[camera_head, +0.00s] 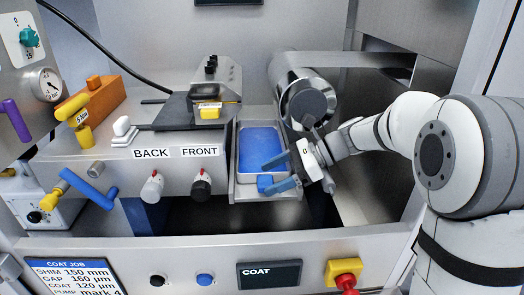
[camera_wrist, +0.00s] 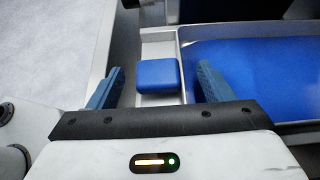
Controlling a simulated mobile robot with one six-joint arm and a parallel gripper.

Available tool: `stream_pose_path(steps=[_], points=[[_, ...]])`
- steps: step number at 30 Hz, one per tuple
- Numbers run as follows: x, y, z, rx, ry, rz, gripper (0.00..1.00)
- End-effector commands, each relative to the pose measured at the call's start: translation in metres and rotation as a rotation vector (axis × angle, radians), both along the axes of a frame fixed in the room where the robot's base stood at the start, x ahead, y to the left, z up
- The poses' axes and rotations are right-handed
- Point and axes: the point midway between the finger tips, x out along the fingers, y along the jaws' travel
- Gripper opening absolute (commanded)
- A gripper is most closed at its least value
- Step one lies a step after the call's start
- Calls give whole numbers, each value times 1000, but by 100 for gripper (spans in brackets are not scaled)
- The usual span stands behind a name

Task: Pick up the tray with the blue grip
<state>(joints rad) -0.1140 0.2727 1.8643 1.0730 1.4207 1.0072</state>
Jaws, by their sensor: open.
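The tray (camera_head: 284,157) has a pale metal rim and a blue inside, and it sits in a metal holder right of the FRONT label. Its blue grip (camera_head: 264,183) is a small block at the near end of the tray. In the wrist view the blue grip (camera_wrist: 157,75) lies between my two fingers, with a gap on each side. My gripper (camera_head: 273,174) has blue fingers and is open around the grip; its fingertips also show in the wrist view (camera_wrist: 160,82). The tray (camera_wrist: 250,65) extends to the right there, partly hidden by my gripper.
A black plate with a yellow-labelled block (camera_head: 209,108) stands left of the tray. Two knobs, one white (camera_head: 152,188) and one black (camera_head: 201,186), are on the front panel. A metal roller (camera_head: 309,101) stands behind my gripper. A dark recess lies below the tray.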

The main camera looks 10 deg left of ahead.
Motion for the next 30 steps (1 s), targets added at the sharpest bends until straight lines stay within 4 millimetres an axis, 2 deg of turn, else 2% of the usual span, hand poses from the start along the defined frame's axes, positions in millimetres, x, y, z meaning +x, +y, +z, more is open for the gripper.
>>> stream_pose_path(steps=[4, 13, 30], points=[[-5, 17, -8, 0, 0, 1, 74], [-5, 20, -11, -1, -1, -2, 74], [-5, 19, -11, -1, -2, -3, 27]])
